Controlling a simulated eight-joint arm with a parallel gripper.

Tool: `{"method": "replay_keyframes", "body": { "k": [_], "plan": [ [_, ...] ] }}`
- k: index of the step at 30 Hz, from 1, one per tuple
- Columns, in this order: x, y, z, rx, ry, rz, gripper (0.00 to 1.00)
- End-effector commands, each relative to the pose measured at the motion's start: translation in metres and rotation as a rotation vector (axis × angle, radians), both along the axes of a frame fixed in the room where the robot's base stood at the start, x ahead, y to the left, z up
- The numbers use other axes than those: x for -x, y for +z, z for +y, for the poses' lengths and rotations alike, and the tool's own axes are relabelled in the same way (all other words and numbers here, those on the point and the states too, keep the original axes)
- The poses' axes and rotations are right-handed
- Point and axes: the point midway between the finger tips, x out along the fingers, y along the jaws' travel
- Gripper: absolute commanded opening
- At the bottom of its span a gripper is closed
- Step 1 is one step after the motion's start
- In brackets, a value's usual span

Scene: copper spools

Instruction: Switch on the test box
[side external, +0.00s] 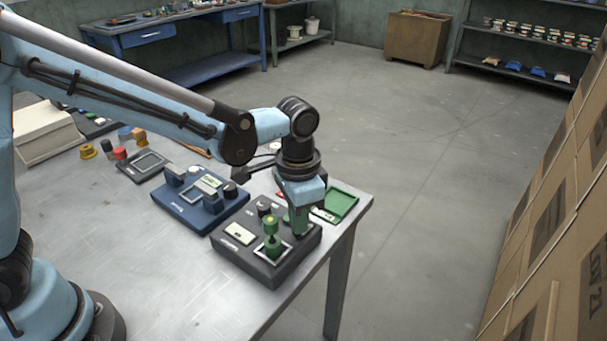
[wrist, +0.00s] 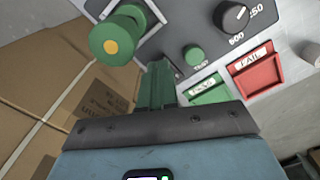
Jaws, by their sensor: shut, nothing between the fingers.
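The test box is a dark grey box (side external: 283,271) near the table's right end in the side view; its panel (wrist: 180,22) fills the top of the wrist view. It has a black dial (wrist: 232,16), a small green button (wrist: 194,55) with a blurred label, and a pale display (side external: 239,234). Fingertip contact with the box is unclear.
A green PASS tray (wrist: 208,90) and a red FAIL tray (wrist: 256,74) lie just past the box. A blue box (side external: 190,215) with several modules stands to its left. Cardboard boxes (side external: 555,215) stand at right. The front of the table (side external: 140,265) is clear.

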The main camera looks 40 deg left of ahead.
Motion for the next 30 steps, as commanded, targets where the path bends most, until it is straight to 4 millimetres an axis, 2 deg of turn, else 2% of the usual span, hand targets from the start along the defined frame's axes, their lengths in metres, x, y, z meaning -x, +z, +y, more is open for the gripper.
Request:
{"method": "replay_keyframes", "body": {
  "k": [22,30],
  "plan": [
    [0.000,-0.010,0.000,0.000,0.000,0.000,0.00],
    [0.000,0.003,0.000,0.000,0.000,0.000,0.00]
  ]
}}
